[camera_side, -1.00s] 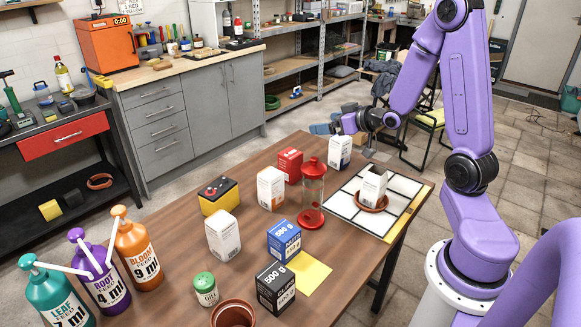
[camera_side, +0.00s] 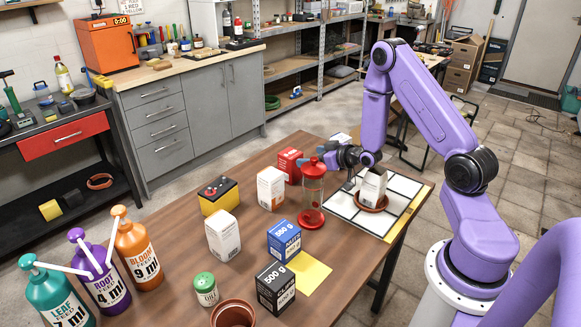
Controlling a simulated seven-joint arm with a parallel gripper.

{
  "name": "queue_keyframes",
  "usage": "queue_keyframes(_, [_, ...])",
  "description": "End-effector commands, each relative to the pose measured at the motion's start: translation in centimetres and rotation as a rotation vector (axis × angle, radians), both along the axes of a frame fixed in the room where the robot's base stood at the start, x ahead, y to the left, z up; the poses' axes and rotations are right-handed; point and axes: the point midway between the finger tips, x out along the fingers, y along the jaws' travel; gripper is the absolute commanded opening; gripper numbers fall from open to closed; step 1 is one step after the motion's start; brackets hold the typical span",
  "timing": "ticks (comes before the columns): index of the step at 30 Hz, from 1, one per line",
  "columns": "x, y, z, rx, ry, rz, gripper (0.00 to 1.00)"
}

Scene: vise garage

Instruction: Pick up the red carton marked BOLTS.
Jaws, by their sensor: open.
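The red carton (camera_side: 288,164) stands upright on the brown table, behind the white-and-orange carton and left of the red lantern (camera_side: 312,192). The lettering on it is too small to read. My gripper (camera_side: 350,184) is above the table to the right of the red carton and lantern, apart from the carton. Its dark body partly overlaps the lantern's top in the picture. It is open, with nothing seen between its fingers, though the fingertips are small and hard to make out.
A white-and-orange carton (camera_side: 271,188) stands just in front of the red one. A yellow-and-black battery (camera_side: 219,198) is to its left. Another white carton (camera_side: 372,187) stands in a terracotta saucer on the tiled mat (camera_side: 402,190).

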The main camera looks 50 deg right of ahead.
Motion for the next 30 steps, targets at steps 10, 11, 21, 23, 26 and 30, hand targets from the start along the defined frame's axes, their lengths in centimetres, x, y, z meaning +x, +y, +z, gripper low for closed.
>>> queue_keyframes(10, [5.1,0.0,-2.1,0.000,-0.001,0.001,0.96])
queue_keyframes(11, [5.4,0.0,-2.2,-0.001,0.000,0.001,0.96])
queue_keyframes(21, [7.3,0.0,-2.9,0.000,-0.001,0.001,0.96])
queue_keyframes(23, [7.7,-0.1,-3.2,0.000,0.000,0.001,0.96])
queue_keyframes(26, [8.9,-0.1,-3.6,0.000,-0.001,0.001,0.96])
queue_keyframes(30, [10.4,-0.2,-4.2,-0.001,0.000,0.001,0.96])
